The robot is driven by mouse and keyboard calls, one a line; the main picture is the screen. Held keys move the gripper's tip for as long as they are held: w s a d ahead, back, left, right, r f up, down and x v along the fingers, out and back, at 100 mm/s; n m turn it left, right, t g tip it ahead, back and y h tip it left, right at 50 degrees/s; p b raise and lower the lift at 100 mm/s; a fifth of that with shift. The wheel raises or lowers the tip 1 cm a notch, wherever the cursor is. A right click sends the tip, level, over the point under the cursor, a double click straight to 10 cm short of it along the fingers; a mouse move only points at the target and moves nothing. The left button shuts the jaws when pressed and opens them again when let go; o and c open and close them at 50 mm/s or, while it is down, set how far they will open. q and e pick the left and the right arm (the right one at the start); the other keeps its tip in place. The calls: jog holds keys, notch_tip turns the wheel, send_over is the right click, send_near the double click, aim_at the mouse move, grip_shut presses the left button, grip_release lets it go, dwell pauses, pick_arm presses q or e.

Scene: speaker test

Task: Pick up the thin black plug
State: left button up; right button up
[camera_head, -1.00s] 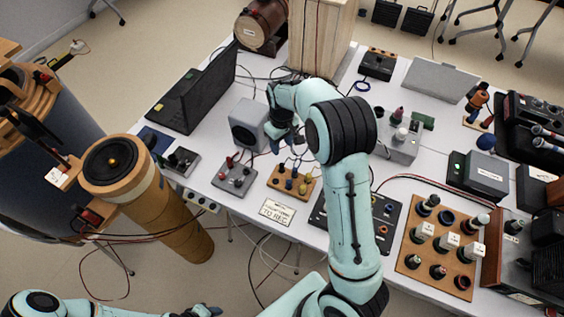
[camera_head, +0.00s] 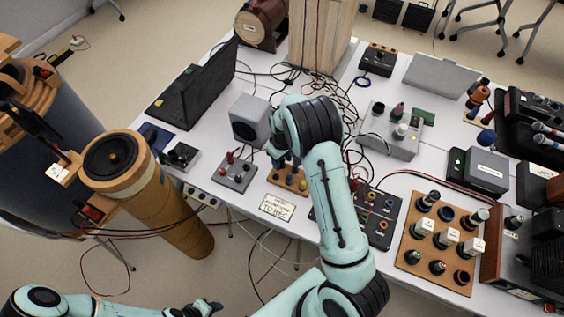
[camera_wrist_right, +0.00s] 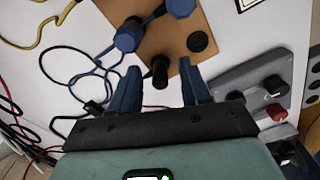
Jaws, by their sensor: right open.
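In the right wrist view a thin black plug (camera_wrist_right: 160,72) stands up from a brown wooden board (camera_wrist_right: 178,42). My right gripper (camera_wrist_right: 160,66) is open, with one finger on each side of the plug; I cannot tell whether either touches it. Blue plugs (camera_wrist_right: 127,37) stand farther along the board, and a black socket (camera_wrist_right: 198,41) lies beside them. In the head view my right gripper (camera_head: 280,160) is over the board (camera_head: 288,188), and my arm hides the black plug. My left gripper (camera_head: 208,307) is low at the bottom edge, its jaws unclear.
A grey speaker box (camera_head: 250,122) stands just behind my right gripper. A grey box with red knobs (camera_head: 234,175) is left of the board, and a lettered card (camera_head: 277,207) lies in front. Loose cables (camera_wrist_right: 85,75) lie beside the board.

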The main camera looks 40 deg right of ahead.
grip_shut()
jog(key=shift+r, duration=0.1)
pick_arm(q)
jog(key=shift+w+r+p, duration=0.55)
jog(key=shift+w+r, duration=0.15)
jog(key=shift+r, duration=0.05)
pick_arm(e)
notch_tip(320, 180, up, 20)
